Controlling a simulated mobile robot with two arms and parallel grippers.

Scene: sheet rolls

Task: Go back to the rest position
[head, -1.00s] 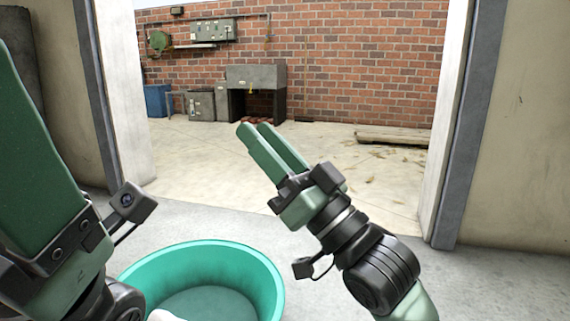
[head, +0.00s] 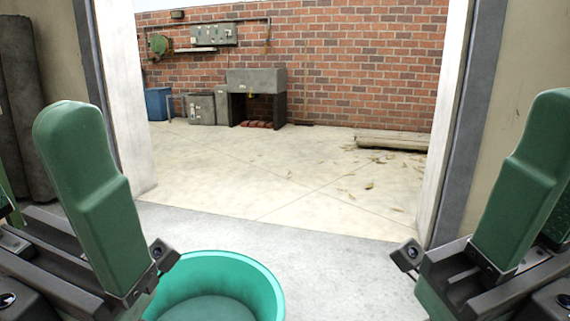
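My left gripper (head: 70,170) is large in the lower left of the head view. One green finger points up, and part of the other shows at the left edge, with a gap between them. It looks open and empty. My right gripper (head: 535,165) is at the right edge, also pointing up. Its second finger shows only in part behind the first, with a gap between. It looks open and empty. Neither gripper touches anything that I can see.
A teal tub (head: 268,285) stands low between the grippers, its left side hidden by my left gripper. Dark rolls (head: 25,110) stand upright at the left wall.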

